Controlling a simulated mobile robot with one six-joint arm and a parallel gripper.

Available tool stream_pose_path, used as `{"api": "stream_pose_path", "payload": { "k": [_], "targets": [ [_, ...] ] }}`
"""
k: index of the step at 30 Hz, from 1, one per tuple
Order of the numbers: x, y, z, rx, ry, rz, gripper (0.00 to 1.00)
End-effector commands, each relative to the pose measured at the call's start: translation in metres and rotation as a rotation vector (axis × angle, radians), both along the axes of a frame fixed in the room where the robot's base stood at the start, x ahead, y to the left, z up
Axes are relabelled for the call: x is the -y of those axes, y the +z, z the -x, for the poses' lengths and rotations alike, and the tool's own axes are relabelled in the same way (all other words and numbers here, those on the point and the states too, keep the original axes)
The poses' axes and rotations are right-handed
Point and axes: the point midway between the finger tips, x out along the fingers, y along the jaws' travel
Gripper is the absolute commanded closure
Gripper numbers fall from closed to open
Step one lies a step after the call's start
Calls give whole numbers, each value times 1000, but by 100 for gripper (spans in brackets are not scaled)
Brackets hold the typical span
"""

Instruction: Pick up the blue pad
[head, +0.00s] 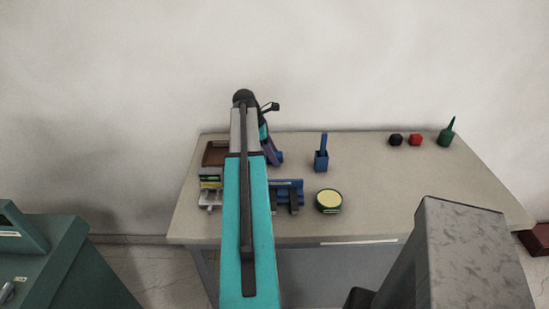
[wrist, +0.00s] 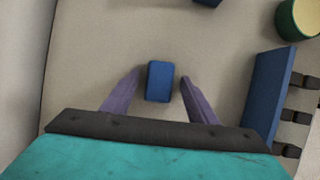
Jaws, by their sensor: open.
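The blue pad (wrist: 159,81) is a small dark-blue block on the table, seen in the wrist view. It lies between the two purple fingers of my gripper (wrist: 160,78). The fingers are open, with a visible gap on each side of the pad. I cannot tell how high the fingers are above the table. In the head view my gripper (head: 272,152) is over the back left of the table, largely behind my arm, and I cannot make out the pad clearly there.
A blue rack with black clips (head: 290,196) and a round yellow-topped green tin (head: 328,201) stand nearer the front of the table (head: 385,195). A blue holder (head: 321,161) stands right of my gripper. A brown tray (head: 215,154) lies left. Black and red pieces and a green bottle (head: 446,135) are far right.

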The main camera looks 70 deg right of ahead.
Motion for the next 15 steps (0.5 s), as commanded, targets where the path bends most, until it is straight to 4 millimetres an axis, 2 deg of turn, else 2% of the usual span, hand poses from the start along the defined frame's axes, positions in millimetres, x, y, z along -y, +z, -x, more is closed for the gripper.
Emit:
{"api": "stream_pose_path", "payload": {
  "k": [15],
  "targets": [
    [0,0,0,0,1,0,47]
  ]
}}
